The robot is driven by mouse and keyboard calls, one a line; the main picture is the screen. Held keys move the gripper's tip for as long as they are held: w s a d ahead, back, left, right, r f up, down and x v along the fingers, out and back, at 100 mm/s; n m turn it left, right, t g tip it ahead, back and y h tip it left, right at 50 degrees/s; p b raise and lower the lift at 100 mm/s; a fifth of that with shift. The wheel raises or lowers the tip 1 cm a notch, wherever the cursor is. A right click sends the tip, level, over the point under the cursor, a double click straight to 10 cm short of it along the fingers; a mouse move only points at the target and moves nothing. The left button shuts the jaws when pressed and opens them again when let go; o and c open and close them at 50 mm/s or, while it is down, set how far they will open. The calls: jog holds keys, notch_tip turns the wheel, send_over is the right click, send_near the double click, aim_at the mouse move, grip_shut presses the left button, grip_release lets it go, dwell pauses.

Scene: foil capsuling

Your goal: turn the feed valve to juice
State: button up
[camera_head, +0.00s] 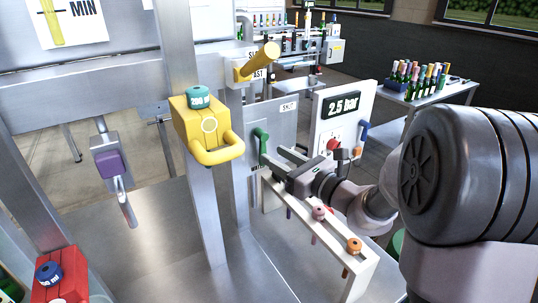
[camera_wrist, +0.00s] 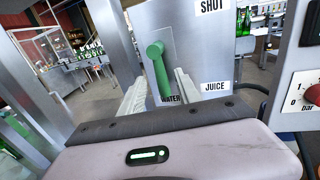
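The feed valve has a green lever handle (camera_head: 262,139) on a grey plate (camera_head: 284,126). In the wrist view the handle (camera_wrist: 158,68) hangs down, its lower end by the WATER label (camera_wrist: 171,99). The JUICE label (camera_wrist: 215,86) is to the lower right and the SHUT label (camera_wrist: 212,5) is at the top. My gripper (camera_head: 279,158) is open just in front of the plate. In the wrist view its two pale fingers (camera_wrist: 161,90) lie on either side of the handle's lower part. I cannot tell whether they touch it.
A white panel with a 2.5 bar display (camera_head: 343,104) and a red knob (camera_head: 333,144) stands right of the valve. A pale rail with small coloured knobs (camera_head: 319,212) runs below my arm. A yellow block with a handle (camera_head: 208,130) stands to the left.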

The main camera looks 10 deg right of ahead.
aim_at(265, 150)
jog(key=shift+x, duration=1.7)
grip_shut()
